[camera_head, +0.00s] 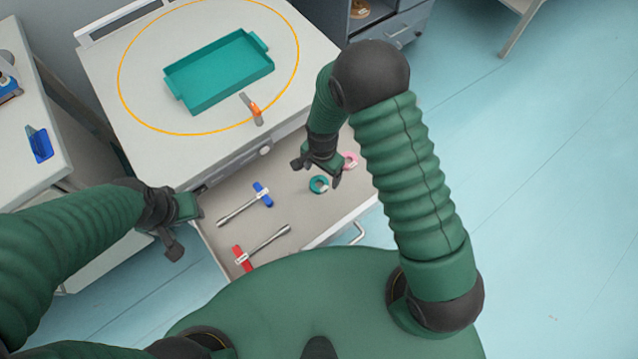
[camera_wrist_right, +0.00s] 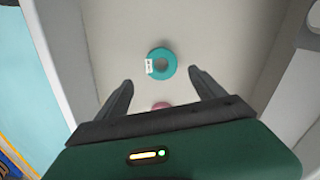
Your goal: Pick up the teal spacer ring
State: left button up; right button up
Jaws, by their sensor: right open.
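The teal spacer ring (camera_head: 318,184) lies flat in the open drawer (camera_head: 228,234), towards its right side, with a small white tag on it. In the right wrist view the ring (camera_wrist_right: 168,54) lies beyond the fingertips, roughly centred between them. My right gripper (camera_head: 319,170) is open and empty above the drawer, close to the ring; it also shows in the right wrist view (camera_wrist_right: 160,80). My left gripper (camera_head: 185,232) hangs left of the drawer, apart from the ring; its jaw opening is not clear.
A pink ring (camera_head: 350,160) lies near the teal one, partly hidden by my gripper in the wrist view. A blue-handled tool (camera_head: 262,195) and a red-handled tool (camera_head: 243,258) lie in the drawer. A teal tray (camera_head: 218,72) stands on the cabinet top above.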

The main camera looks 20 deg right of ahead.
aim_at(319, 186)
jog(key=f, duration=0.2)
jog(key=a+f+b, duration=0.1)
jog(key=f, duration=0.1)
jog(key=shift+s+f, duration=0.2)
jog(key=shift+f, duration=0.2)
jog(key=shift+w+f, duration=0.15)
jog(key=shift+f, duration=0.25)
jog(key=shift+r, duration=0.15)
jog(key=c, duration=1.5)
